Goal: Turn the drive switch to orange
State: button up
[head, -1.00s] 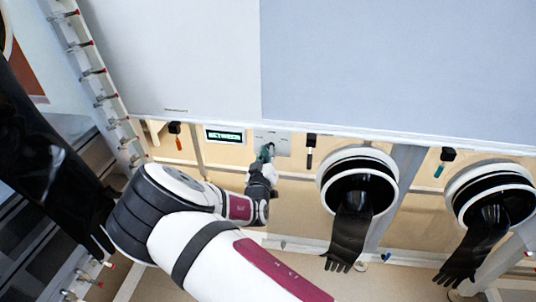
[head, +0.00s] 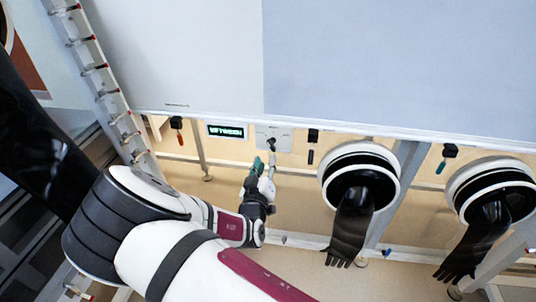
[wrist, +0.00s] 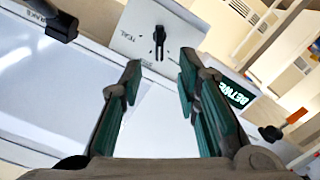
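The drive switch is a small black knob (wrist: 159,42) on a pale plate (wrist: 135,18). In the wrist view, the word TEAL shows to its left; other lettering on the plate is hard to read. The knob (head: 271,142) and plate (head: 262,131) also show in the head view. A dark display (head: 226,131) left of the plate appears to read BETWEEN; part of it shows in the wrist view (wrist: 237,93). My gripper (wrist: 160,65) is open with nothing between its teal-lined fingers. Its tips are apart from the knob; in the head view the gripper (head: 264,164) is below it.
Hanging handles flank the panel: an orange one (head: 179,136), a dark one (head: 311,156) and a teal one (head: 440,168). Two glove ports with black gloves (head: 350,225) (head: 470,245) stand to the right. A large pale panel (head: 400,60) lies above.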

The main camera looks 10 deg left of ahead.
jog(key=shift+s+a, duration=0.1)
jog(key=shift+s, duration=2.2)
